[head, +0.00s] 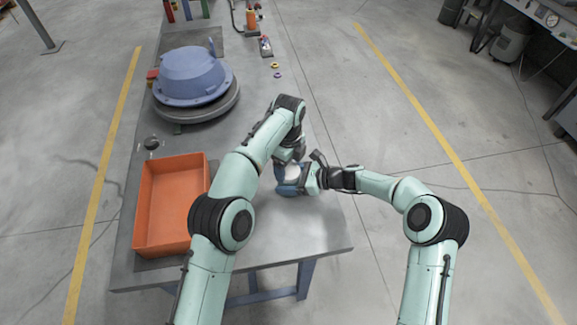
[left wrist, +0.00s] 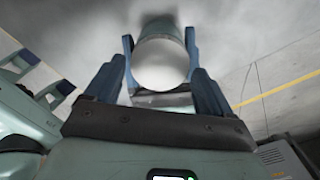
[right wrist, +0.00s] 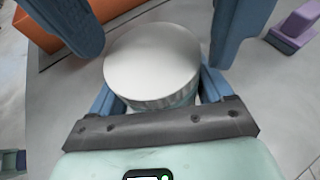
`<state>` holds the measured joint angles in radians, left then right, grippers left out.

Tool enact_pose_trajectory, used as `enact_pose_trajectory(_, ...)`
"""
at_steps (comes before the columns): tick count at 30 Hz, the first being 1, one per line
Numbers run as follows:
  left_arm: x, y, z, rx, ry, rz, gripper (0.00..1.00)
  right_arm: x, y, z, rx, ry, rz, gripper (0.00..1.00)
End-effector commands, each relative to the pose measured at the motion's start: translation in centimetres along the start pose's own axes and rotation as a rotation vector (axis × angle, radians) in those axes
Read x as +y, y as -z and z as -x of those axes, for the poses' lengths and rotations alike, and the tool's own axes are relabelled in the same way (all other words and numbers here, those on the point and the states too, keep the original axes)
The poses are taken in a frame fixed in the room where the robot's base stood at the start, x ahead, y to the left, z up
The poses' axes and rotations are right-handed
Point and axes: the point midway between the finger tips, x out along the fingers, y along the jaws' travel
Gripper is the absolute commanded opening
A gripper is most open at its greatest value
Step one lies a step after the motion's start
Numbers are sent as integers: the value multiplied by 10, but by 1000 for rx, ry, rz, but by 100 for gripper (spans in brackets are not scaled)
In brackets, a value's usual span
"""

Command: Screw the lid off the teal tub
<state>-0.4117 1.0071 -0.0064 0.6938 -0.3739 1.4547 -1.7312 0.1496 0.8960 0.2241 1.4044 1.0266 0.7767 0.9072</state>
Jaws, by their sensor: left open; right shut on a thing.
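The teal tub (right wrist: 165,102) stands upright with its white ribbed lid (right wrist: 152,60) on it, near the table's front right part. In the head view only a little of the white lid (head: 292,171) shows between the grippers. My right gripper (head: 300,186) is shut on the tub's side, a blue finger on each side below the lid. My left gripper (left wrist: 158,72) is open above, its fingers spread on either side of the lid. In the right wrist view its blue fingers show clear of the lid. I cannot tell its exact height above the lid.
An orange bin (head: 147,215) stands at the table's left. A large blue housing (head: 193,73) on a round grey base is farther back. Small rings and tools lie along the far right edge. The grey table (head: 310,235) is clear in front of the tub.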

Motion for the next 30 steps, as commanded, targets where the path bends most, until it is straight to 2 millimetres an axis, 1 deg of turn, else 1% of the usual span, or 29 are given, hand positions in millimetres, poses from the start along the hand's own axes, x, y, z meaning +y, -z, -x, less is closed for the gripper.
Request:
enact_pose_trajectory(3,0,0,-10,0,-2,2,83,0,0,0,0,1,0,0)
enact_pose_trajectory(6,0,0,-14,0,1,2,83,0,0,0,0,1,0,0)
enact_pose_trajectory(14,0,0,-15,0,1,2,83,0,0,0,0,1,0,0)
enact_pose_trajectory(17,0,0,-15,0,1,2,54,0,0,0,0,1,0,0)
enact_pose_trajectory(18,0,0,-15,0,0,2,41,0,0,0,0,1,0,0)
enact_pose_trajectory(19,0,0,-15,0,1,2,36,0,0,0,0,1,0,0)
enact_pose_trajectory(23,0,0,-14,0,0,26,36,0,0,0,0,1,0,0)
enact_pose_trajectory(25,0,0,-14,0,0,96,36,0,0,0,0,1,0,0)
enact_pose_trajectory(26,0,0,-14,0,0,141,36,0,0,0,0,1,0,0)
enact_pose_trajectory(30,0,0,-14,-1,0,425,36,0,0,0,0,1,0,0)
